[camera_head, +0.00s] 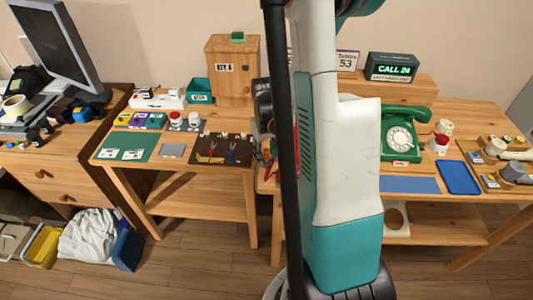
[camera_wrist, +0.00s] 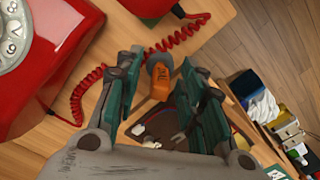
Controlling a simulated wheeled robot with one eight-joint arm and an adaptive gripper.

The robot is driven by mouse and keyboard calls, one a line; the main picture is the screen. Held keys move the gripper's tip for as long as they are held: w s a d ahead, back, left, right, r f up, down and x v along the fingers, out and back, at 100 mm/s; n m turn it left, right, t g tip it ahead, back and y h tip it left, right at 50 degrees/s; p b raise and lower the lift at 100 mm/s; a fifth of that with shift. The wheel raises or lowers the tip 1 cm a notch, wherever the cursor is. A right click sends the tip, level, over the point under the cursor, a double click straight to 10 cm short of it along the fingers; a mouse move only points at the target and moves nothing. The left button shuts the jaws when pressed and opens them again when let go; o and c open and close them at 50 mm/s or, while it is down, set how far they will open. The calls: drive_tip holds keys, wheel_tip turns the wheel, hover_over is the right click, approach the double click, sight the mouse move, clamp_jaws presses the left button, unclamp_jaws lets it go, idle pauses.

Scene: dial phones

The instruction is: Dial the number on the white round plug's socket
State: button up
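My gripper (camera_wrist: 158,68) is open in the wrist view, its green-padded fingers well apart. An orange piece with dark marks and a grey end (camera_wrist: 160,86) shows between the fingers; I see no finger closed on it. A red phone (camera_wrist: 45,70) with a white dial and coiled red cord is at upper left there. In the head view a green dial phone (camera_head: 402,135) stands on the right table. White round pieces show at its right (camera_head: 445,127) and at the far right (camera_head: 495,147). I cannot tell which is the white round plug, nor read a socket number.
My arm hides the middle of the head view. A sign reading CALL 24 (camera_head: 392,68) stands at the back. A blue tray (camera_head: 458,177) and a blue mat (camera_head: 410,184) lie in front of the green phone. A dark mat with tools (camera_head: 224,148) lies on the left table.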

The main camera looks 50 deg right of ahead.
wheel_tip(320, 180, up, 12)
idle(0.6)
idle(0.5)
